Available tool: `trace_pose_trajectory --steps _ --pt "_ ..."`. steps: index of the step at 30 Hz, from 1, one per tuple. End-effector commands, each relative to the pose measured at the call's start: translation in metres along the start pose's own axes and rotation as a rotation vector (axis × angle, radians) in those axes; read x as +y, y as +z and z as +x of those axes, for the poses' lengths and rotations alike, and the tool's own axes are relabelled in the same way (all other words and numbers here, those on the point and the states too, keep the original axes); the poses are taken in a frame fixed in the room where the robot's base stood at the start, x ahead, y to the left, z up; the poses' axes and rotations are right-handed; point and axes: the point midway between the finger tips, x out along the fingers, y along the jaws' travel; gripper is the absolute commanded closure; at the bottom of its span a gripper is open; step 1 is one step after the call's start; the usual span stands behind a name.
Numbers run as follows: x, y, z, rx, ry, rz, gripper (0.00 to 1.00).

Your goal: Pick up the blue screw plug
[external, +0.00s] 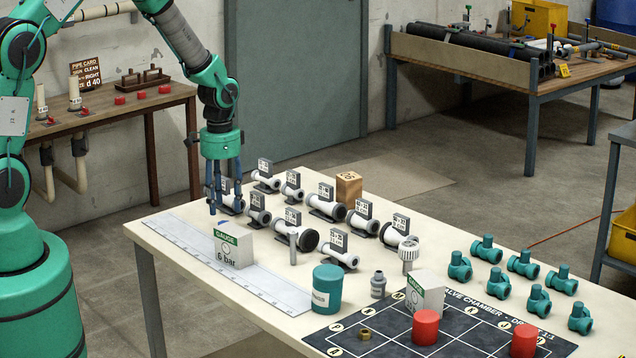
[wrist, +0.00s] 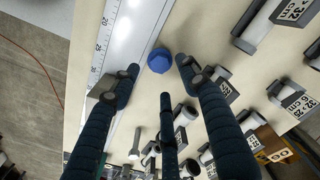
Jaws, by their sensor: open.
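The blue screw plug (wrist: 159,60) lies on the pale tabletop beside a long white ruler in the wrist view. In the external view only a small bit of blue (external: 223,222) shows below the fingers. My gripper (external: 222,200) hangs pointing down over the left end of the table. In the wrist view my gripper (wrist: 161,78) has its three dark fingers spread apart with nothing between them. The plug lies just beyond the fingertips, between the left and right ones. The fingers look above the table and apart from the plug.
A gauge block (external: 233,248) stands on the table near the plug. The long ruler (external: 265,292) runs along the near edge. Several white pipe fittings with labels (external: 259,217) stand close to the right. A teal tub (external: 327,290) and dark mat (external: 390,335) are farther right.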

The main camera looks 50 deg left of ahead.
Motion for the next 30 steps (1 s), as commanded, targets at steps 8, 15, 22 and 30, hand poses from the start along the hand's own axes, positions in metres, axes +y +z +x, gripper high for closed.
trace_pose_trajectory --steps 8,15,22,30 --pt "0.000 0.000 0.007 -0.001 0.000 0.000 0.55" --pt "0.001 0.001 0.035 -0.002 0.001 0.000 0.55" --pt "0.001 0.000 0.051 0.000 0.000 0.000 0.55" --pt "0.000 0.000 0.052 0.000 0.000 0.000 0.55"
